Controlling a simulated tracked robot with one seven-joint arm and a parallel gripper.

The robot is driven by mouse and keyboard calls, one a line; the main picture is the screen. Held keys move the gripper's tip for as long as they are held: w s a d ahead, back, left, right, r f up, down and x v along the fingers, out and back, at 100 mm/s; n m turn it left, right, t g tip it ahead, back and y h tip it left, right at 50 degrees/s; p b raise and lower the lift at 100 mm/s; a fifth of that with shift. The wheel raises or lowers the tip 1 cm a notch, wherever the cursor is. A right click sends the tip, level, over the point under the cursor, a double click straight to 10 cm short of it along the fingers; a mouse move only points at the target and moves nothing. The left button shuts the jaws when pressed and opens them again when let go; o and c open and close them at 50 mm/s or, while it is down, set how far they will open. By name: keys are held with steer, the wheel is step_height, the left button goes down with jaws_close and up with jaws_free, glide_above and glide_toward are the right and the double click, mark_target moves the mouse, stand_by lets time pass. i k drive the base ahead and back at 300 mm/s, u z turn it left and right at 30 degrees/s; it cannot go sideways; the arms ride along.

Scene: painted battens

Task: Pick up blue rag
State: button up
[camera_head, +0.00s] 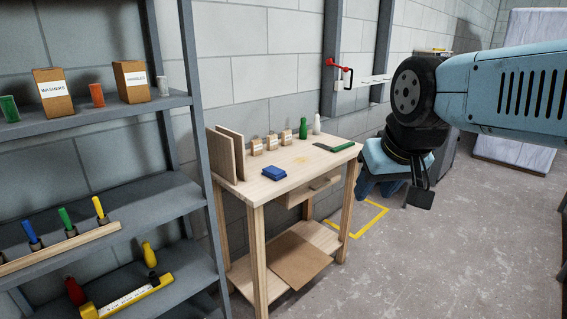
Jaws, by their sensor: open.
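My arm reaches in from the right side. My gripper (422,190) hangs to the right of the workbench, apart from the rag and over the floor. It is open, and I see nothing between its fingers; the arm's own links partly cover it.
On the bench stand small labelled boxes (271,142), a green bottle (303,128), a white bottle (317,124) and a green-handled tool (341,147). Upright boards (226,153) edge its left end. A grey shelf (110,212) stands at left.

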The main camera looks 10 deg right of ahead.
mark_target(275, 174)
steer(key=z, duration=0.25)
steer(key=i, duration=1.55)
steer(key=z, duration=0.25)
